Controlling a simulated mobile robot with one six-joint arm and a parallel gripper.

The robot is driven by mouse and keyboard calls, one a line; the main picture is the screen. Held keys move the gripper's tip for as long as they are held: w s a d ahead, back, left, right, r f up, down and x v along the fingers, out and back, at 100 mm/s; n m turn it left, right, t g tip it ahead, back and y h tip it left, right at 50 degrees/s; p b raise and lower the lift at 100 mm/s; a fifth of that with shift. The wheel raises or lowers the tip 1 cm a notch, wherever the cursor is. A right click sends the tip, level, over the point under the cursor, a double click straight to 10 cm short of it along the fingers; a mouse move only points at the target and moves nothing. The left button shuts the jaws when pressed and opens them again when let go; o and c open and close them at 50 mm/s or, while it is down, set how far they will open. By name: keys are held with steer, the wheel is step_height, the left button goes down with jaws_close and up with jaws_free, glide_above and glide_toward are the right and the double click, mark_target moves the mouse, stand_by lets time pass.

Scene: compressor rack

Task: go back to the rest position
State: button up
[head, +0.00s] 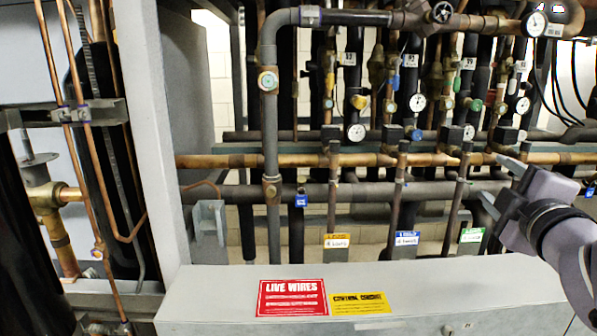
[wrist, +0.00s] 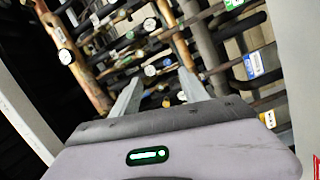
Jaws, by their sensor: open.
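My gripper (head: 491,178) is at the right of the head view, its two pale fingers pointing left toward the pipe rack. The fingers are spread with nothing between them. In the wrist view the two fingers (wrist: 158,82) stand apart, with pipes and gauges visible beyond them. My arm comes in from the right edge.
A copper pipe (head: 230,161) runs across the rack, with gauges (head: 356,132) and valves above. A grey box (head: 220,298) with a red sign (head: 292,297) and yellow sign (head: 360,302) stands low in front. A white post (head: 150,130) rises at left.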

steer(key=s+a+f+m+g+y, duration=0.2)
steer(key=s+a+f+m+g, duration=0.4)
steer(key=s+a+f, duration=0.5)
steer(key=s+a+f+m+g+y+b, duration=0.1)
steer(key=s+a+f+m+g+y, duration=0.2)
steer(key=s+a+f+m, duration=0.7)
step_height(320, 180, down, 4)
steer(key=a+m+g, duration=0.1)
steer(key=a+g, duration=0.1)
steer(key=shift+s+f+m+g, duration=0.25)
steer(key=shift+s+m+g, duration=0.05)
steer(key=shift+s+g, duration=0.1)
stand_by(0.5)
